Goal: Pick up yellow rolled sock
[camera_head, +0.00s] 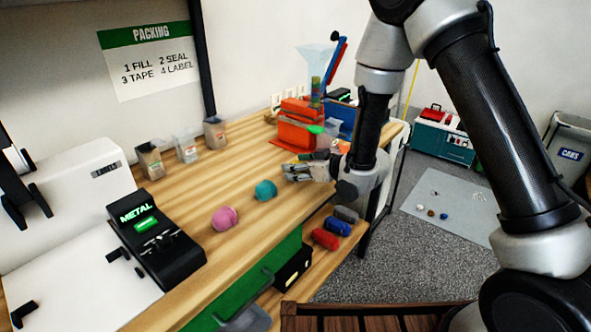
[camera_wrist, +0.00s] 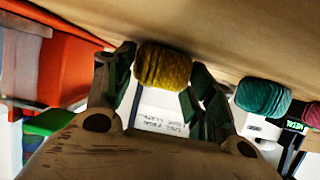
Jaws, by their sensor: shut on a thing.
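The yellow rolled sock (camera_wrist: 163,67) sits between the two fingers of my gripper (camera_wrist: 160,88) in the wrist view. My gripper is shut on it, with a finger against each side. In the head view my gripper (camera_head: 296,170) is low over the far right part of the wooden table (camera_head: 190,188), and the yellow sock is hidden there by the fingers. I cannot tell whether the sock touches the table.
A teal rolled sock (camera_head: 265,190) and a pink one (camera_head: 224,218) lie on the table to the left. Red, blue and grey rolled items (camera_head: 326,239) lie on a lower shelf. An orange container (camera_head: 302,125) stands behind my gripper. A black METAL device (camera_head: 155,240) is at left.

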